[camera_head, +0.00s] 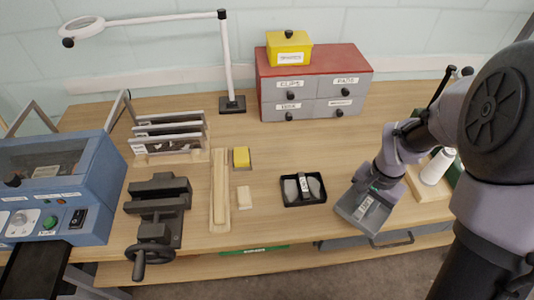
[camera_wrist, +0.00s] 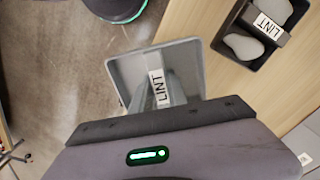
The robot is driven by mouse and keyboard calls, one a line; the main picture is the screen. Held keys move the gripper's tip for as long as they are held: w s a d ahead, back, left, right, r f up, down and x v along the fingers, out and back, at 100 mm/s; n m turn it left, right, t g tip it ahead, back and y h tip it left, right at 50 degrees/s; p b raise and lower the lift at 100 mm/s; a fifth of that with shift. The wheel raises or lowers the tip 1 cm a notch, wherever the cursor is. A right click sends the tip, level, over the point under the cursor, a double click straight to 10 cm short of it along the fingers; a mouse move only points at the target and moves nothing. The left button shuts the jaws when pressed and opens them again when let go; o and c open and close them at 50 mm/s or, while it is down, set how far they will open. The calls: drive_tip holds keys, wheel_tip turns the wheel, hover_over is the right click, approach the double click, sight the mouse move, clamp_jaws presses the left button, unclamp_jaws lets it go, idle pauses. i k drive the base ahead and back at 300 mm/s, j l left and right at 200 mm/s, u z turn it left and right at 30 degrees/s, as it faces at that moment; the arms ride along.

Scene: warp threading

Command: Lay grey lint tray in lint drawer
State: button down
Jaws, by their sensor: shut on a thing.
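My gripper (camera_head: 382,190) is shut on the grey lint tray (camera_head: 352,217) and holds it at the front edge of the bench. In the wrist view the tray (camera_wrist: 122,68) hangs beyond the fingers over the floor, with a white LINT label on it. A grey drawer front (camera_head: 345,243) with a dark bar handle (camera_head: 394,242) shows under the bench edge, below the tray. Its label is not readable, and I cannot tell how far open it is. The tray and arm hide part of this area.
A black tray (camera_head: 304,204) with grey pads and a LINT label sits left of my gripper. A red-topped drawer cabinet (camera_head: 312,58) with a yellow box (camera_head: 289,52) stands behind. A white bottle (camera_head: 437,167) stands right of my gripper. A vise (camera_head: 157,215) is at left.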

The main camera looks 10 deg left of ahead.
sight(36, 273)
drive_tip(key=k+j+z, duration=0.1)
drive_tip(key=z, duration=0.15)
drive_tip(key=k+j+z, duration=0.1)
drive_tip(key=z, duration=0.2)
drive_tip(key=k+j+z, duration=0.1)
drive_tip(key=k+z, duration=0.3)
drive_tip(key=k, duration=0.2)
drive_tip(key=k+u, duration=0.1)
drive_tip(key=u, duration=0.85)
drive_tip(key=k+j+u, duration=0.1)
drive_tip(key=u, duration=0.35)
drive_tip(key=j+u, duration=0.15)
drive_tip(key=u, duration=0.3)
drive_tip(key=k+j+u, duration=0.1)
drive_tip(key=u, duration=0.4)
drive_tip(key=j+u, duration=0.1)
drive_tip(key=u, duration=0.35)
drive_tip(key=i, duration=1)
